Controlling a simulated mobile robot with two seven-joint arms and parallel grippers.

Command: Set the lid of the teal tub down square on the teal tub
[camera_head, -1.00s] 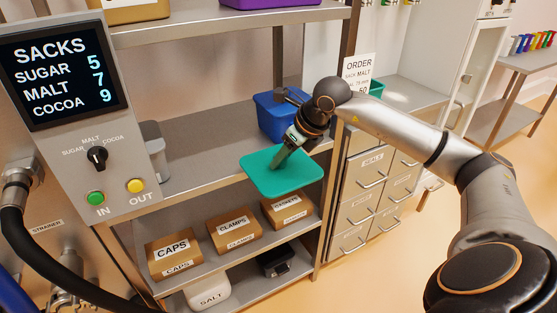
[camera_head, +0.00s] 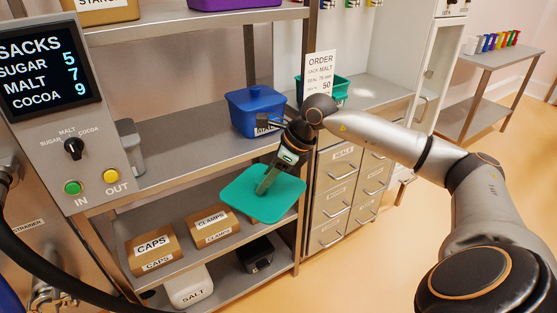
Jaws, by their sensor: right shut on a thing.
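The teal lid (camera_head: 282,203) is a flat rounded square, held out in front of the shelf unit and slightly tilted. My right gripper (camera_head: 265,184) is shut on it from above, near its middle; the grip point itself is partly hidden by the fingers. The teal tub (camera_head: 341,88) stands on the counter to the right of the shelf unit, well up and to the right of the lid. An order sign and my right arm hide part of the tub. My left gripper is not in view.
A blue tub (camera_head: 254,112) with a lid stands on the middle shelf, close behind my right gripper. Boxes of caps (camera_head: 152,247) and clamps (camera_head: 211,226) sit on the shelf below. The order sign (camera_head: 319,77) stands before the teal tub. The counter right of the tub looks clear.

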